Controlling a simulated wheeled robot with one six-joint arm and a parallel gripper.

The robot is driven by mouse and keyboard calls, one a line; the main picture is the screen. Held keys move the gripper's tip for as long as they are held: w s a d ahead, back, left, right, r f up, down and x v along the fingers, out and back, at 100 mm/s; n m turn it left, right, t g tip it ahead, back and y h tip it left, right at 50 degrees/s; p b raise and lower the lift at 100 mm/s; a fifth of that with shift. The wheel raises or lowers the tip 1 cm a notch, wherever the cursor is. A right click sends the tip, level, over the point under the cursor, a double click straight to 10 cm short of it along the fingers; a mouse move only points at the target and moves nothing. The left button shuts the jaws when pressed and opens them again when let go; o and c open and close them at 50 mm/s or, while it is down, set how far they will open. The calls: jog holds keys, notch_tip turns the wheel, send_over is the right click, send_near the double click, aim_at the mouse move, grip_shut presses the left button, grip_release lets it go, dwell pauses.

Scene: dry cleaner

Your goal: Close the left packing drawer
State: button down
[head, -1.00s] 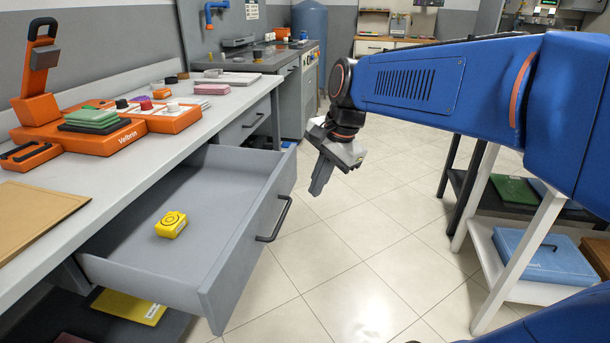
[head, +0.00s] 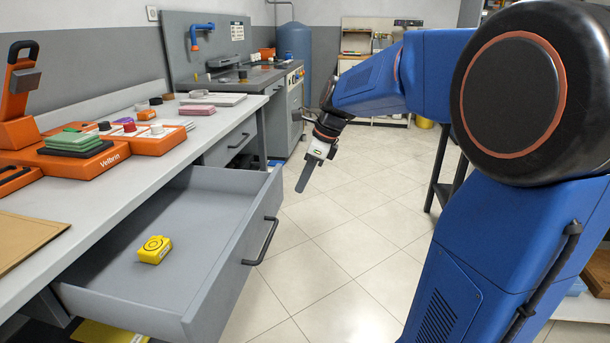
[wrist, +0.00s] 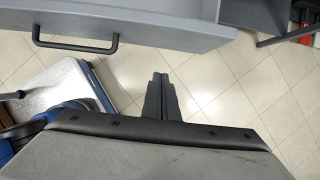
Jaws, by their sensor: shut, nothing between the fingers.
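The left packing drawer (head: 222,262) is grey and pulled well out from under the long grey counter. Its dark bar handle (head: 262,242) is on the front panel, and the handle also shows at the upper left of the wrist view (wrist: 76,47). A yellow round-topped item (head: 154,250) lies inside the drawer. My gripper (head: 304,180) is to the right of the drawer front, apart from it, with its fingers pointing down. In the wrist view the fingers (wrist: 158,82) are together and empty, over floor tiles, with the drawer front beyond them.
A second drawer (head: 232,140) farther along the counter is closed. The counter (head: 140,165) holds an orange device (head: 95,158) and other small items. Tiled floor (head: 330,230) is free before the open drawer. A dark-legged rack stands at the right, partly behind my arm.

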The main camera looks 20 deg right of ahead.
jog(key=w+a+f, duration=0.3)
jog(key=a+f, duration=0.1)
jog(key=f, duration=0.1)
jog(key=shift+w+a, duration=0.25)
jog(key=shift+a, duration=0.15)
jog(key=shift+a+r, duration=0.1)
jog(key=w+a, duration=0.5)
jog(key=a, duration=0.3)
jog(key=w+a, duration=0.6)
jog(key=a, duration=0.2)
jog(key=w+a, duration=0.6)
jog(key=a, duration=0.2)
jog(key=shift+w, duration=0.2)
jog(key=shift+w+a+r, duration=0.1)
jog(key=shift+w+a, duration=0.3)
jog(key=shift+a+r, duration=0.1)
